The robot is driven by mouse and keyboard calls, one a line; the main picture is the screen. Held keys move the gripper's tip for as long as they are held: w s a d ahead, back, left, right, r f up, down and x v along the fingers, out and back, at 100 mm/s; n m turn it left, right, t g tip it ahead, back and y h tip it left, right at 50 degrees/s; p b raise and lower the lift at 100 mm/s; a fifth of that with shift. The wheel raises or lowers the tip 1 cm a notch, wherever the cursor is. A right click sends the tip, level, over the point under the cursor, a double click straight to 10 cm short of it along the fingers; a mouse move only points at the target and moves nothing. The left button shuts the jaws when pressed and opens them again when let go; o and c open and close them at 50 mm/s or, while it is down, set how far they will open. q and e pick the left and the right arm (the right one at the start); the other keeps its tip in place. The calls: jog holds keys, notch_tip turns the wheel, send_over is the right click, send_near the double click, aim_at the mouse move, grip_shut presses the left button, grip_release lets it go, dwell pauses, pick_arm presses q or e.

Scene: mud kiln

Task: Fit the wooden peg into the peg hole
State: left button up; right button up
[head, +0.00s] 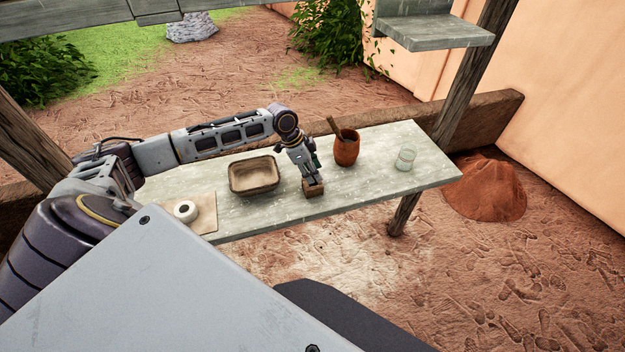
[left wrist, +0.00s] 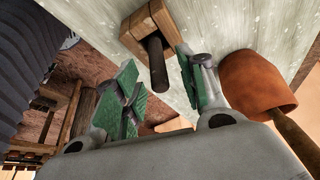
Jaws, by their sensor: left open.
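My left gripper (head: 313,182) points down at a small brown wooden block (head: 314,193) near the front edge of the table. In the left wrist view the block (left wrist: 139,32) sits on the table top. A dark round wooden peg (left wrist: 157,65) sticks out of it toward the gripper. The two green finger pads are apart, one on each side of the peg, and I see no grip on it. How deep the peg sits in the block is hidden. The right gripper is not in view.
On the grey table (head: 400,135) a shallow tray (head: 232,187) and a white roll (head: 186,210) lie left of the block. A brown pot (head: 346,150) with a handle in it stands close on the right, a glass jar (head: 405,159) farther right.

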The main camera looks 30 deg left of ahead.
pick_arm(q)
jog(key=shift+c, duration=0.2)
jog(key=c, duration=0.8)
jog(key=shift+r+b, duration=0.6)
jog(key=shift+r, duration=4.4)
